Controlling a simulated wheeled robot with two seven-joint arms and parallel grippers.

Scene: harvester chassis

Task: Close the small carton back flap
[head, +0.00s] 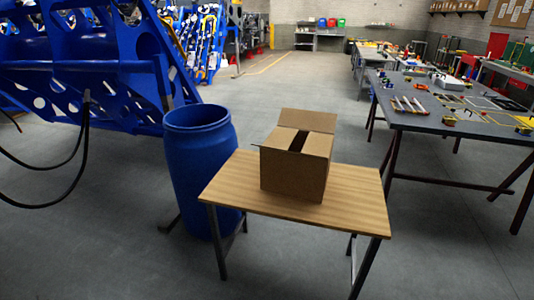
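The small brown carton (292,175) stands on a small wooden table (230,185). Its back flap (308,120) is open, standing up and tilted away at the far side. Two top panels (318,143) lie roughly level across the top, with a dark gap (298,141) between them. A thin flap edge juts out at the carton's upper left; the front flap's position is hard to tell. Neither of my grippers is in view, so nothing of mine touches the carton.
A blue open barrel (203,175) stands close to the table's left edge. A large blue machine frame (90,70) fills the upper left, with black hoses hanging. A grey workbench (450,115) with tools stands at the right. The floor in front of the table is clear.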

